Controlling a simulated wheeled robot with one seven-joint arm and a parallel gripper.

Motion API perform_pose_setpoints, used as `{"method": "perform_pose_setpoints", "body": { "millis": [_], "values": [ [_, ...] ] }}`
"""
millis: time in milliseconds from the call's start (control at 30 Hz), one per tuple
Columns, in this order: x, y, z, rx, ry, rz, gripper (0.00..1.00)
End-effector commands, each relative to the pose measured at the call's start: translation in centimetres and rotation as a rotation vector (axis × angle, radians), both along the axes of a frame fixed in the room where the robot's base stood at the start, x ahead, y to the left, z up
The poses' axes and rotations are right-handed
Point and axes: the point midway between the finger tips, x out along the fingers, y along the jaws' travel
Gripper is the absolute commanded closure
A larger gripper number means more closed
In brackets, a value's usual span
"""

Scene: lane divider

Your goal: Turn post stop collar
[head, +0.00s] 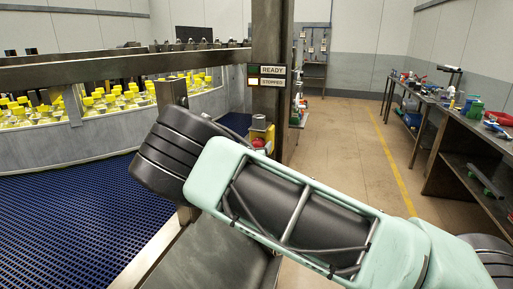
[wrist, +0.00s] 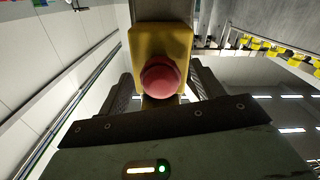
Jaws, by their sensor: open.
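In the wrist view a red round stop button (wrist: 162,77) sits on a yellow box (wrist: 147,43) straight ahead of my gripper. My gripper (wrist: 164,88) is open, with one dark finger to each side of the button. I cannot tell whether either finger touches the button or its collar. In the head view my arm crosses in front of the dark post (head: 267,120), and my gripper is not clearly seen there. A small yellow and red item (head: 261,136) shows low by the post; I cannot tell whether it is the same box.
A sign (head: 267,77) on the post reads READY and STOPPED, with a pale lit lamp beside STOPPED. A metal rail (head: 110,68) and a blue mesh belt (head: 60,215) lie to the left, with yellow-capped bottles (head: 105,103). Workbenches (head: 450,120) stand right; the floor (head: 345,140) between is clear.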

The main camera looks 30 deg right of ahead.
Motion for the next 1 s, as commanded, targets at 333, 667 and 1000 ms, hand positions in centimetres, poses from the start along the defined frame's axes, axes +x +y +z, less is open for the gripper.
{"method": "perform_pose_setpoints", "body": {
  "millis": [333, 667, 1000],
  "values": [
    [-0.02, 0.03, -0.01, 0.000, 0.000, 0.000, 0.79],
    [-0.01, 0.08, -0.29, 0.033, -0.031, 0.000, 0.79],
    [0.03, 0.06, -0.60, 0.189, -0.187, -0.001, 0.79]
  ]
}}
